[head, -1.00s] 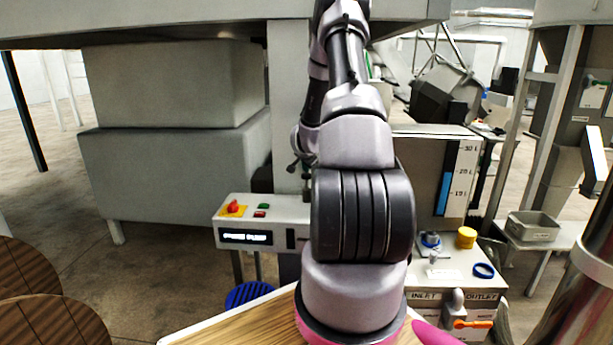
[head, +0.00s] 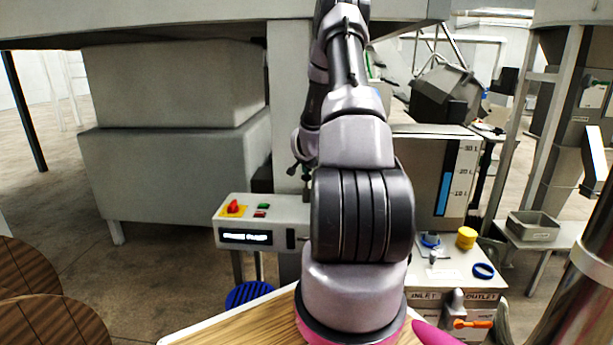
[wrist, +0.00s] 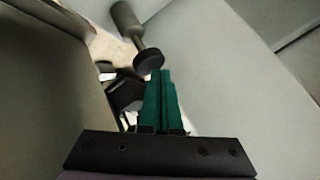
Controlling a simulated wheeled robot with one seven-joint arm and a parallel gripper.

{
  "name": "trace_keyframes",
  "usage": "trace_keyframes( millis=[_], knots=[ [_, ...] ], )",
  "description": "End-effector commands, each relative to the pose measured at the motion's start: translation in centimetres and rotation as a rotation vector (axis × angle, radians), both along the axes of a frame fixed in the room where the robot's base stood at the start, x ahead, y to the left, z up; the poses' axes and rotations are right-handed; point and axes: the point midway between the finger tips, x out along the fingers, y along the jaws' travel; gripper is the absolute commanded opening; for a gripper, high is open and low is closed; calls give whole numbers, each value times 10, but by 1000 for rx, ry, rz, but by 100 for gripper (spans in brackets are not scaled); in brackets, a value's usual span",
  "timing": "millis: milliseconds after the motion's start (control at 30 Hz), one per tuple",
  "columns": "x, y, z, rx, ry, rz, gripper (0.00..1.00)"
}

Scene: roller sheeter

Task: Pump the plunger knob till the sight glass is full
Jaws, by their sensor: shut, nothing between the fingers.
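The sight glass (head: 443,194) is a vertical strip on the grey tank at the right in the head view. Its blue column stands near the 20 L mark, below the 30 L mark. The plunger knob (wrist: 148,60) is a dark round disc on a grey rod in the wrist view, at upper centre. My gripper (wrist: 161,74) has green fingers pressed together with nothing between them. The fingertips are close to the knob's lower edge; I cannot tell whether they touch it. In the head view my arm hides much of the middle.
A control box (head: 262,222) with a red switch and a lit display stands left of my arm. A yellow cap (head: 466,238), a blue ring (head: 484,270) and an orange-handled valve (head: 472,324) are at the right. A grey bin (head: 532,226) stands farther right.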

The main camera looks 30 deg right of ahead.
Motion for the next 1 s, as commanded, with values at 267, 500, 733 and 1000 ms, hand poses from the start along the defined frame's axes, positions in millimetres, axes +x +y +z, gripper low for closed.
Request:
trace_keyframes(
  millis=[267,500,733,1000],
  knots=[
    [0,0,-4,1,1,-1,0],
    [0,0,-7,2,1,0,0],
    [0,1,-10,2,1,0,0],
    [0,1,-13,2,2,1,0]
  ],
)
